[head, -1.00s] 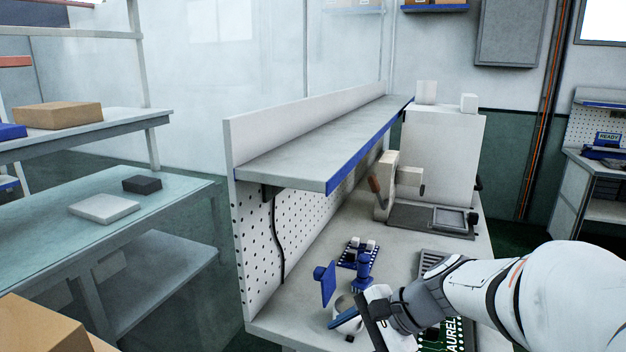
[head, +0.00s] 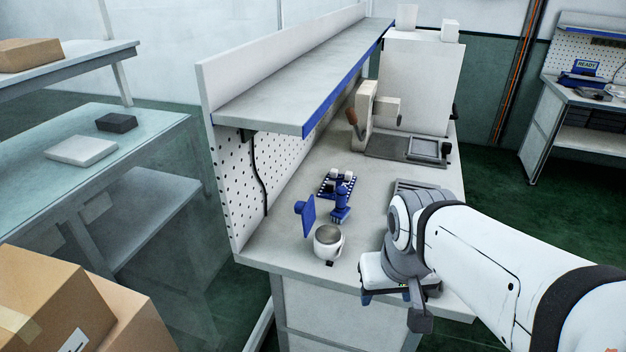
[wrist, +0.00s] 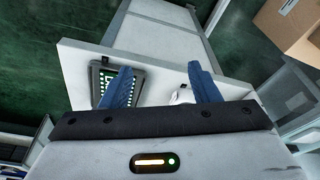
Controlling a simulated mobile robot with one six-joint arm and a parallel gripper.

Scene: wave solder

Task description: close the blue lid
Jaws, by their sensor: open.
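The blue lid (head: 308,215) stands upright, open, at the back left edge of a small round white pot (head: 329,243) on the bench. The pot's dark round mouth is uncovered. My gripper (head: 385,297) is to the right of the pot, apart from it, near the bench's front edge; my wrist hides much of it in the head view. A small white shape (wrist: 182,95), perhaps the pot, shows partly behind the right finger.
A blue stand (head: 341,204) and a blue rack (head: 337,184) are just behind the pot. A framed green circuit board (wrist: 103,82) lies by the left finger in the wrist view. A shelf (head: 290,85) overhangs the bench's left side.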

